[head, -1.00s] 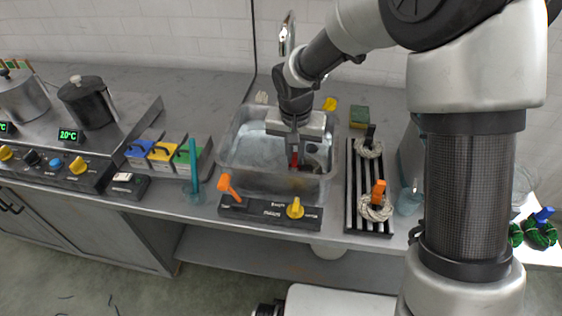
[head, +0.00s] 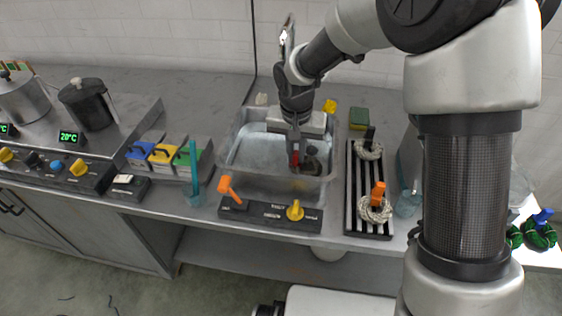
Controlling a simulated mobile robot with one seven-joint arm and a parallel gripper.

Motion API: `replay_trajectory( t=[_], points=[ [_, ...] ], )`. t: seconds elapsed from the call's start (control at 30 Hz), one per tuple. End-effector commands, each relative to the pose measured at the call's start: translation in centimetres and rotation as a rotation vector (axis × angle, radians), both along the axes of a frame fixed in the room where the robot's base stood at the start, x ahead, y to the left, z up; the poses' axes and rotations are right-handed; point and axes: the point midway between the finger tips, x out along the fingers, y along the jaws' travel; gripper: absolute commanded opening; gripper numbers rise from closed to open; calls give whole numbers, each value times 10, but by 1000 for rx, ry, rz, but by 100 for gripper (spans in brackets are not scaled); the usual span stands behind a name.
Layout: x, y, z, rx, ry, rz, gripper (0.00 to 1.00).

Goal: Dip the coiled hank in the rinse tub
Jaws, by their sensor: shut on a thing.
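The rinse tub (head: 232,175) is a clear-walled basin of water in the middle of the counter. My gripper (head: 295,163) points down inside its rim at the right side. It is shut on a red handle (head: 294,158). A dark lump (head: 312,162) shows beside the handle, low in the tub; it seems to be the coiled hank, partly hidden by my gripper. I cannot tell how deep it sits in the water.
A slatted rack (head: 352,208) right of the tub bears pale hanks with a black and an orange handle (head: 378,194). A control panel (head: 270,214) with an orange lever and yellow knob lies in front. Coloured boxes (head: 163,154) stand left.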

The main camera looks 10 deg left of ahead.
Motion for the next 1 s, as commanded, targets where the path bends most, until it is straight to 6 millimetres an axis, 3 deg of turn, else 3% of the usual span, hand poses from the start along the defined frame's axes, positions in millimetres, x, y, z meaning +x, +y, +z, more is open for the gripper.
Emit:
replay_trajectory(
  t=[0.17, 1.0],
  points=[
    [0, 0, 6, 0, -1, 0, 0],
    [0, 0, 74, 0, -1, 0, 0]
  ],
)
